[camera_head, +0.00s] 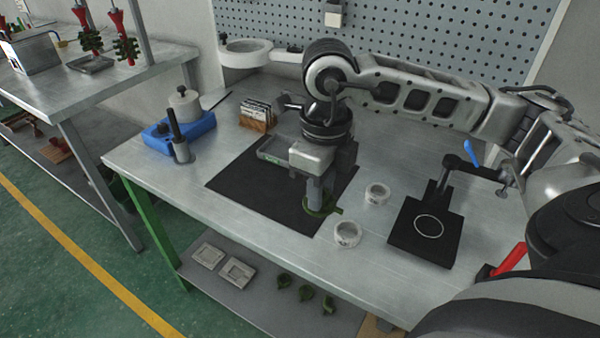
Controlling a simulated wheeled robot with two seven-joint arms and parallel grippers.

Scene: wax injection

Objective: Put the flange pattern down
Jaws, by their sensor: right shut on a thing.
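A green flange pattern (331,210) is at the right front part of the black mat (244,189) on the metal table. My right gripper (320,200) points straight down over it and is shut on it. The fingers hide part of the pattern. Whether it touches the mat or hangs just above it, I cannot tell. My left gripper is not in the picture.
Two white rings (347,234) (376,194) stand just right of the mat. A black plate with a clamp (418,248) lies further right.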

